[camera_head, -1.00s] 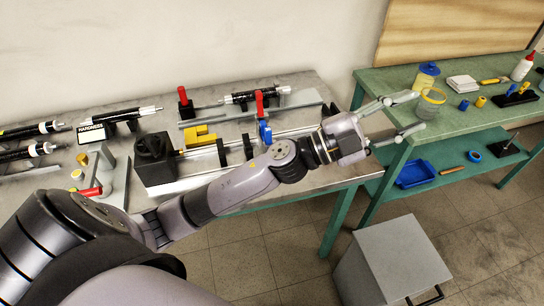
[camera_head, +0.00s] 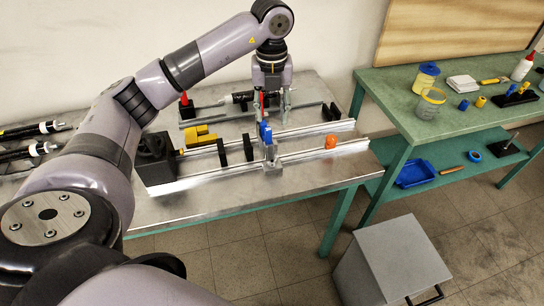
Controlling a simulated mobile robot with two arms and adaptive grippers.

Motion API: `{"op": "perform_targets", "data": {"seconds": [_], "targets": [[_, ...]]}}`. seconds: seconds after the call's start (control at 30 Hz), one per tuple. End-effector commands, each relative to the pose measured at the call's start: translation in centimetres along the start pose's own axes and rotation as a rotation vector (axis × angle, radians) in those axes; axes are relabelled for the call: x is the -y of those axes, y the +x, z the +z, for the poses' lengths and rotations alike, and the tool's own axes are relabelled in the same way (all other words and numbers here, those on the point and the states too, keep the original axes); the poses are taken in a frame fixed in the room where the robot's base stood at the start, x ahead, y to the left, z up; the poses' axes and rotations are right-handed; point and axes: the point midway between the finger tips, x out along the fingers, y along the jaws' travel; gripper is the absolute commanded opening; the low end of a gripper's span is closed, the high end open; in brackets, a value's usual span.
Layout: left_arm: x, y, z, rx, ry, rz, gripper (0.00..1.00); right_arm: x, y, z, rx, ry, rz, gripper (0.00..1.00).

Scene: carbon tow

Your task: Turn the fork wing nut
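A long metal rail fixture (camera_head: 205,179) lies on the steel bench, with a black block (camera_head: 155,165) at its left end. A small blue part (camera_head: 265,132) stands on a metal bracket (camera_head: 271,155) near the middle of the rail. An orange knob (camera_head: 331,141) sits on the rail further right. I cannot tell for certain which part is the fork wing nut. My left gripper (camera_head: 273,115) points down just above and behind the blue part, its fingers apart. It partly hides a red handle (camera_head: 263,98) behind. My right gripper is not in view.
Two black plates (camera_head: 248,147) and a yellow block (camera_head: 201,136) are along the fixture. Black tubes (camera_head: 35,130) lie at the left. A green table (camera_head: 400,105) stands right, with a grey bin (camera_head: 392,262) on the floor. The bench front (camera_head: 240,197) is clear.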

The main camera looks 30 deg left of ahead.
Motion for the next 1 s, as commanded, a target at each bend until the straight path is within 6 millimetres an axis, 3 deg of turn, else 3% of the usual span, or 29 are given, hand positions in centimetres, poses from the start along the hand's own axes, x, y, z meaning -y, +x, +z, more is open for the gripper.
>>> {"op": "perform_targets", "data": {"seconds": [0.17, 0.7, 1.0], "targets": [[-0.1, 2.6, -0.1, -0.005, 0.001, 0.006, 0.38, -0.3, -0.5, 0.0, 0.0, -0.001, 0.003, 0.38], [0.0, 14.0, -0.3, -0.006, 0.004, 0.002, 0.38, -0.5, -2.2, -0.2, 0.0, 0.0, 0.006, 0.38], [0.1, 16.9, -0.2, -0.003, 0.004, 0.0, 0.38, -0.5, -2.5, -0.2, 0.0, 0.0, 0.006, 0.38]]}}
